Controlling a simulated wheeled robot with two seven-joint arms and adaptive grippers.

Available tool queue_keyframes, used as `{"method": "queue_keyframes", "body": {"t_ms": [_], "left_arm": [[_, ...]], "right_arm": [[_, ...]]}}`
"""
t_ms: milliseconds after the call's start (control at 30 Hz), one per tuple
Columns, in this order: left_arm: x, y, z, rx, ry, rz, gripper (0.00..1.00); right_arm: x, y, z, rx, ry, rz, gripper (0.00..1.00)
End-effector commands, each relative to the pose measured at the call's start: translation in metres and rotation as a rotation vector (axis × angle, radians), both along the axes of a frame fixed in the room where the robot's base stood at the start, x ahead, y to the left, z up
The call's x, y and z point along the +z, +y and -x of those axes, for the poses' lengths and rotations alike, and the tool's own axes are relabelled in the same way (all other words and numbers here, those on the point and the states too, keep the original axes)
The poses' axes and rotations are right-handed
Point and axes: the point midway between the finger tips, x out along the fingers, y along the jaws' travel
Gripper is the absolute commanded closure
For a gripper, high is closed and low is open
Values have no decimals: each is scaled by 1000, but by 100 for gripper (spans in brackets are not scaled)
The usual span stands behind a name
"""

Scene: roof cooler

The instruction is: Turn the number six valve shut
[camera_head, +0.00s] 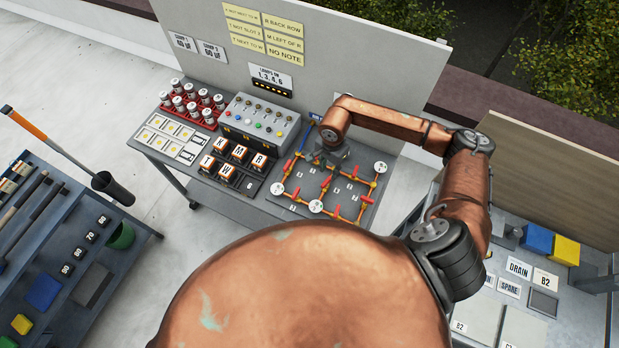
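The valve board (290,197) lies on the middle bench. It carries yellow pipes, several red valve handles and white round gauges (316,206). Small number tags sit beside the valves, too small to read surely, so I cannot tell which valve is number six. My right gripper (324,161) is over the far part of the board, pointing down. It hides part of the pipes beneath it. Whether its fingers touch a handle or are open or shut is not clear. My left gripper is out of view.
Left of the board are a grey switch box (260,122), lettered blocks (228,160) and a red rack (190,106) of white-capped jars. An upright panel (340,50) stands behind. A tool bench (60,250) is at left, another bench (540,300) at right.

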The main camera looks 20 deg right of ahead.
Motion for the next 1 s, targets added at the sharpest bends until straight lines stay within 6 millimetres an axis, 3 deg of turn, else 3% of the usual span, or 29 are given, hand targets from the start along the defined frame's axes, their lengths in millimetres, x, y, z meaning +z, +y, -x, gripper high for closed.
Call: {"method": "queue_keyframes", "body": {"t_ms": [133, 300, 533, 900, 1000], "left_arm": [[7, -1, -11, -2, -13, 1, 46], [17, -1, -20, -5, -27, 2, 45], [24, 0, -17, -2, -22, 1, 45], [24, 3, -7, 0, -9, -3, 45], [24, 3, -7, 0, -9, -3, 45]], "right_arm": [[-14, 0, 2, -1, 5, -1, 72], [-40, 2, 1, 0, 4, -2, 72], [-69, 3, 0, 2, 3, -1, 72], [-77, 2, -1, 4, 0, 0, 72], [-77, 2, -1, 4, 0, 0, 79]]}}
